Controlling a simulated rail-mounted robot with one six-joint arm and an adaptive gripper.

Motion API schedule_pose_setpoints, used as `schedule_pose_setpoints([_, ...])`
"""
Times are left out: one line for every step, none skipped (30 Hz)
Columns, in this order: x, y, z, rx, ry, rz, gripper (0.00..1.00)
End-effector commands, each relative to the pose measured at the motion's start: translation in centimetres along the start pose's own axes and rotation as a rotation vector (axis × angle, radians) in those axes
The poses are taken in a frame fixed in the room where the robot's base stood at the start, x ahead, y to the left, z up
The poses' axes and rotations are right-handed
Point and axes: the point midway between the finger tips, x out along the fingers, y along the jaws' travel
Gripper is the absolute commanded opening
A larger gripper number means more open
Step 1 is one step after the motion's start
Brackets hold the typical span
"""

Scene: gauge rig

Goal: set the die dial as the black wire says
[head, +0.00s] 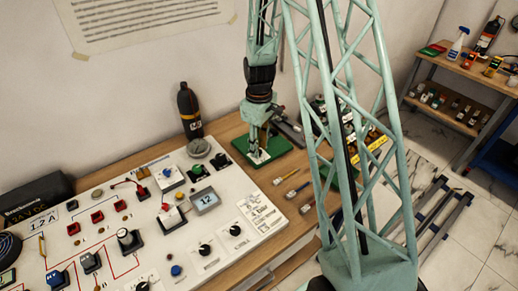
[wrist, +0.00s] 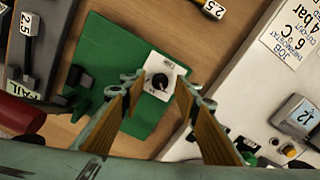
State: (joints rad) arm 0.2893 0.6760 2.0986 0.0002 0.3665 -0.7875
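A black dial knob (wrist: 159,82) on a small white plate (wrist: 166,65) stands on a green base (wrist: 105,60) in the wrist view. The plate's label is too small to read, so I cannot confirm it is the die dial. In the head view the white plate (head: 260,157) shows under my gripper on the green base (head: 283,163). My gripper (wrist: 160,88) is open, its two tan-padded fingers on either side of the knob in the picture. Contact cannot be told. I cannot make out a black wire clearly in either view.
The white control panel (head: 110,238) lies left of the base, with knobs, red switches and a box (head: 206,201) reading 12. A black bottle (head: 188,110) stands behind. Small tools (head: 297,190) lie in front.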

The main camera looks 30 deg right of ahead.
Motion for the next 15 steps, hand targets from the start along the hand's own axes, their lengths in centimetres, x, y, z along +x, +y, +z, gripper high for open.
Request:
schedule_pose_setpoints([0.21, -0.02, 0.02, 0.000, -0.001, -0.001, 0.29])
schedule_pose_setpoints([0.30, -0.02, 0.02, 0.000, -0.001, -0.001, 0.29])
schedule_pose_setpoints([0.39, -0.02, 0.02, 0.000, -0.001, -0.001, 0.29])
schedule_pose_setpoints([0.44, -0.03, 0.03, 0.000, -0.001, -0.001, 0.29])
schedule_pose_setpoints([0.48, -0.03, 0.03, 0.000, -0.001, -0.001, 0.29])
schedule_pose_setpoints([0.51, -0.03, 0.03, 0.000, -0.001, -0.001, 0.29])
schedule_pose_setpoints([0.52, -0.03, 0.03, 0.000, -0.001, -0.001, 0.29])
schedule_pose_setpoints([0.52, -0.02, 0.02, 0.000, -0.001, -0.001, 0.29])
schedule_pose_setpoints([0.52, -0.02, 0.02, 0.000, -0.001, -0.001, 0.29])
schedule_pose_setpoints([0.51, -0.02, 0.02, 0.000, -0.001, -0.001, 0.29])
schedule_pose_setpoints([0.51, -0.02, 0.02, 0.000, 0.000, 0.000, 0.29])
schedule_pose_setpoints([0.51, -0.02, 0.02, 0.000, 0.000, 0.000, 0.29])
schedule_pose_setpoints([0.51, -0.02, 0.02, 0.000, 0.000, 0.000, 0.29])
schedule_pose_setpoints([0.50, -0.02, 0.02, 0.000, 0.000, 0.000, 0.28])
schedule_pose_setpoints([0.50, -0.02, 0.02, 0.000, 0.000, 0.000, 0.25])
